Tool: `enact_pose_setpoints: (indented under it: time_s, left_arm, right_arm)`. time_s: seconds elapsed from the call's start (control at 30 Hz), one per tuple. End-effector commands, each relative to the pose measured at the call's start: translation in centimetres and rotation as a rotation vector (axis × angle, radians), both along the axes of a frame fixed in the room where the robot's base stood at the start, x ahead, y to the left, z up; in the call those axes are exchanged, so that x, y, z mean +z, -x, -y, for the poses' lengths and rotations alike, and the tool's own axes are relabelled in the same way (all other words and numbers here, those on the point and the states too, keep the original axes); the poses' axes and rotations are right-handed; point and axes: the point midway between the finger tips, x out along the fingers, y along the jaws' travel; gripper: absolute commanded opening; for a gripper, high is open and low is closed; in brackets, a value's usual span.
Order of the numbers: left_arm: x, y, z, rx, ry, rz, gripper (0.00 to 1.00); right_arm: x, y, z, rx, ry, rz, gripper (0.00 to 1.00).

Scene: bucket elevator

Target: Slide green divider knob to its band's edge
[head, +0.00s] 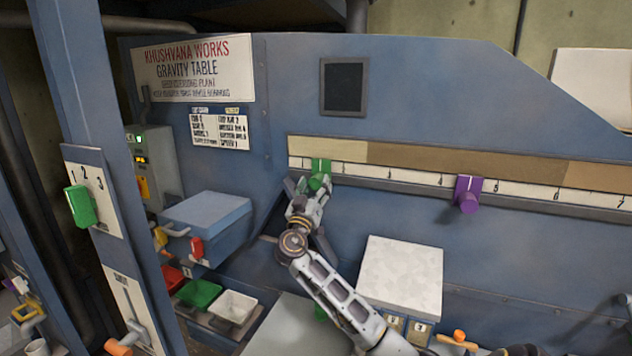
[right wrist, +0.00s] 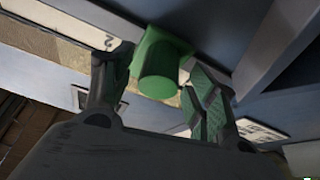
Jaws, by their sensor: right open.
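The green divider knob (head: 317,181) sits on a numbered scale rail (head: 400,178) on the blue machine panel, near the scale's left part. My right gripper (head: 309,195) is at the green knob. In the right wrist view the green knob (right wrist: 160,70) stands between the two spread fingers, with visible space toward the left finger. Whether either finger touches it I cannot tell. My left gripper is not in view.
A purple divider knob (head: 468,200) sits farther right on the same rail. A white block (head: 400,275) and a blue box (head: 206,220) stand below the rail. A green selector (head: 80,205) is on the left post. Green and white bins (head: 233,307) stand low at left.

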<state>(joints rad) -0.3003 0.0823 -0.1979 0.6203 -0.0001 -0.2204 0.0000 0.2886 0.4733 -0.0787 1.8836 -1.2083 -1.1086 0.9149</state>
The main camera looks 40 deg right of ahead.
Motion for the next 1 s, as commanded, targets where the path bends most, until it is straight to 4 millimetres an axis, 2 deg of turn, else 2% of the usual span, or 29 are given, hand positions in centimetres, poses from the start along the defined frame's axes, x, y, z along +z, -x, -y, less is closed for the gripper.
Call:
enact_pose_setpoints:
  time_s: [0.2,0.5,0.9,0.97,1.0]
  left_arm:
    - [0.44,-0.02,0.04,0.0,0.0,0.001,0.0]
    - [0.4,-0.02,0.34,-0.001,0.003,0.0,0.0]
    - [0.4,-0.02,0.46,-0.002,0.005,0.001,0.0]
    - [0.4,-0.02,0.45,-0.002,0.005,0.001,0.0]
    - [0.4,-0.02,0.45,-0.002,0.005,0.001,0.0]
  right_arm:
    - [0.42,-0.53,0.88,0.0,0.001,-0.001,0.58]
    - [0.4,-0.58,0.94,0.0,0.001,-0.001,0.58]
    - [0.4,-0.57,0.92,0.0,0.0,0.0,0.08]
    - [0.4,-0.58,0.91,0.0,0.0,0.0,0.0]
    - [0.4,-0.58,0.91,0.0,0.0,0.0,0.0]
